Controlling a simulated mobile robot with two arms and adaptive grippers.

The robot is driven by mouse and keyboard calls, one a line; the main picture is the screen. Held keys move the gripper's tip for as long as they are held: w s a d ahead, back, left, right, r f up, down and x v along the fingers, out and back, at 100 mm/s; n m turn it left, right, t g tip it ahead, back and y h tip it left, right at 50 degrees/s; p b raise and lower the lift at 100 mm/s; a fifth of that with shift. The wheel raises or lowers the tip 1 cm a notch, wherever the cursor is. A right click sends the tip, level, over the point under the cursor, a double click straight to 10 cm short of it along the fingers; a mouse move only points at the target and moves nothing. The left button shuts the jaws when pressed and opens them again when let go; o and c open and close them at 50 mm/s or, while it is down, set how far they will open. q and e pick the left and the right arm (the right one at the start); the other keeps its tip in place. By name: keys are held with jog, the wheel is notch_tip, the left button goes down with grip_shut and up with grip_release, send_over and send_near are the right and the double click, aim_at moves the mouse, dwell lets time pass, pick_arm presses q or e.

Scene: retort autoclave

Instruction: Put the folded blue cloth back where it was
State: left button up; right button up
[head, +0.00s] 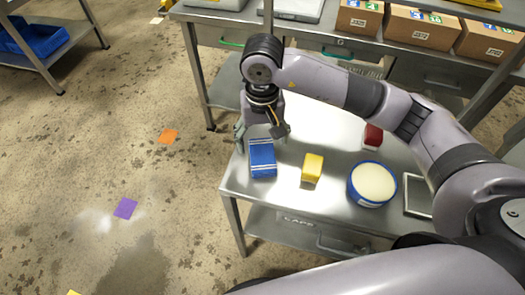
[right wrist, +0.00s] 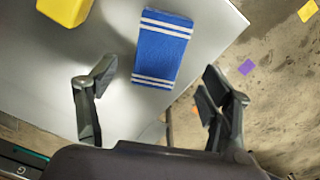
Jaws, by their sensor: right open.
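The folded blue cloth (head: 262,160), with white stripes near its ends, lies flat near the left end of the metal table (head: 237,183). In the right wrist view the cloth (right wrist: 163,48) lies beyond the fingertips, close to the table's edge. My right gripper (head: 262,132) is over the far side of the cloth in the head view. Its fingers (right wrist: 156,82) are spread wide with nothing between them, apart from the cloth as far as I can tell. My left gripper is not in view.
A yellow block (head: 312,168), a red item (head: 373,137) and a round blue tub with a cream top (head: 372,184) stand right of the cloth. A flat framed item (head: 418,196) is farther right. Cardboard boxes (head: 415,27) stand on the bench behind. Floor left is open.

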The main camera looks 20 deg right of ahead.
aim_at(263, 156)
notch_tip(263, 156, up, 5)
jog(key=shift+r+b, duration=0.2)
jog(key=shift+b, duration=0.15)
jog(key=shift+f, duration=0.1)
dwell(0.3)
